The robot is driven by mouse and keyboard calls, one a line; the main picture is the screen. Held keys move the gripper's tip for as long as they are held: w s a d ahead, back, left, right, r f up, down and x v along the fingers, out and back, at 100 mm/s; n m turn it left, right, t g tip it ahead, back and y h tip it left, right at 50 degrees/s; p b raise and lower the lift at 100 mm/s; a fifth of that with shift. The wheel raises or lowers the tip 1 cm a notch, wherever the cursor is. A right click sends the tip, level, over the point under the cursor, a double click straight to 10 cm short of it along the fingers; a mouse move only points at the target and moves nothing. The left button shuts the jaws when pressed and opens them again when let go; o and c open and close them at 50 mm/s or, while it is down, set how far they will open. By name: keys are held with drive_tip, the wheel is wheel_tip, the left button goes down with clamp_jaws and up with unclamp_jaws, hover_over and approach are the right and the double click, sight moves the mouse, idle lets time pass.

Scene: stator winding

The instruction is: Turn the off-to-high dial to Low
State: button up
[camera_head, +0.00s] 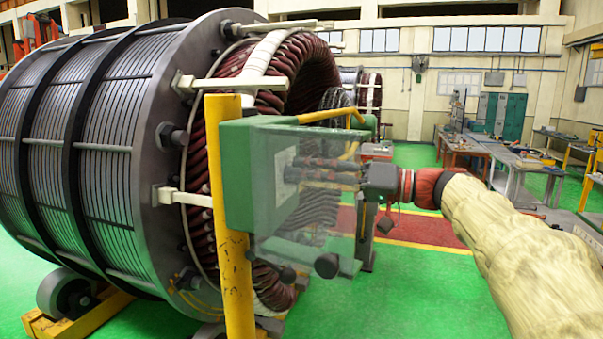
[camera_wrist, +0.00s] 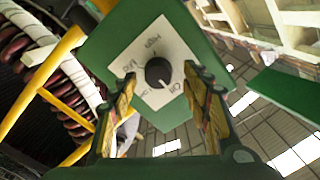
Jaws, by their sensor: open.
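A green control box (camera_head: 240,178) stands on a yellow post beside the big stator. In the wrist view its face (camera_wrist: 186,28) carries a white label plate (camera_wrist: 135,52) with a round black dial (camera_wrist: 158,72). The plate's words show rotated and small; one looks like "High". A light mark on the dial's lower edge seems to point to the lower right, toward a word I cannot read surely. My gripper (camera_head: 292,172) faces the box. In the wrist view its open fingers (camera_wrist: 160,88) stand either side of the dial, with gaps; contact does not show.
A clear panel (camera_head: 300,225) hangs at the box, between the head camera and my fingers. The yellow post (camera_head: 233,270) and the stator (camera_head: 90,130) stand at left. Workbenches (camera_head: 510,158) are at the back right.

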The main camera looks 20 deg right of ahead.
drive_tip(key=shift+x, duration=1)
drive_tip(key=shift+w+f, duration=0.1)
drive_tip(key=shift+c, duration=1.3)
drive_tip(key=c, duration=0.9)
